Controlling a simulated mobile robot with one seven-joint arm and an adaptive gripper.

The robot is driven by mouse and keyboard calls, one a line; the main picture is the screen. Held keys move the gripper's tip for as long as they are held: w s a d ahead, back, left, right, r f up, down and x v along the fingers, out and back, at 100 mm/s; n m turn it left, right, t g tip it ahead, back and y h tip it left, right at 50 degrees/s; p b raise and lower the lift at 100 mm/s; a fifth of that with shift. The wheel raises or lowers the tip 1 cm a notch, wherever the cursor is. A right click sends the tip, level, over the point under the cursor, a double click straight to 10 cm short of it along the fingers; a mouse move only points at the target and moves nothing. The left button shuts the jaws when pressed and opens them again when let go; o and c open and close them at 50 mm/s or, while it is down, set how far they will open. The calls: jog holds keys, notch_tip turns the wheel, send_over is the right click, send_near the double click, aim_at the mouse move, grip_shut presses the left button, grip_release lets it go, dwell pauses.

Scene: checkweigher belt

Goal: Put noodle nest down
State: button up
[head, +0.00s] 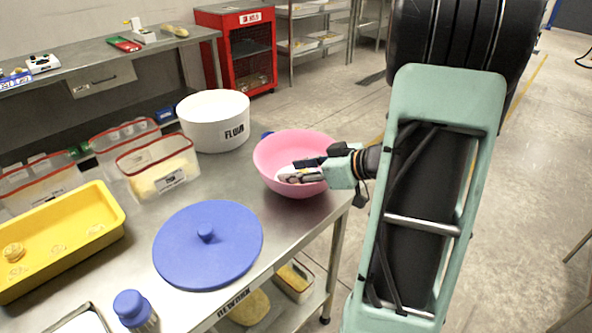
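My gripper (290,174) reaches in from the right and is over or inside the pink bowl (288,150), near its right side. The view is too small to tell how far apart its fingers are. I cannot see a noodle nest between them, though the fingers and the bowl's inside are partly hidden. A small round yellowish nest (13,252) sits in the yellow tray (113,208) at the left, near the tray's left side. Other faint round marks show on the tray floor.
A blue lid (208,252) lies on the steel table in front of the bowl. A white flour tub (214,118) stands behind it. Clear bins (160,170) stand at left, and a blue-capped bottle (134,308) is at the front. A red cabinet (240,45) stands behind.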

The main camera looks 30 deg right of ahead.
jog(key=shift+r, duration=0.35)
jog(key=p+v, duration=0.2)
jog(key=v, duration=0.9)
jog(key=shift+w+r+p, duration=0.15)
jog(key=shift+r+p, duration=0.05)
jog(key=shift+p, duration=0.1)
jog(key=shift+s+d+r, duration=0.25)
jog(key=shift+s, duration=0.35)
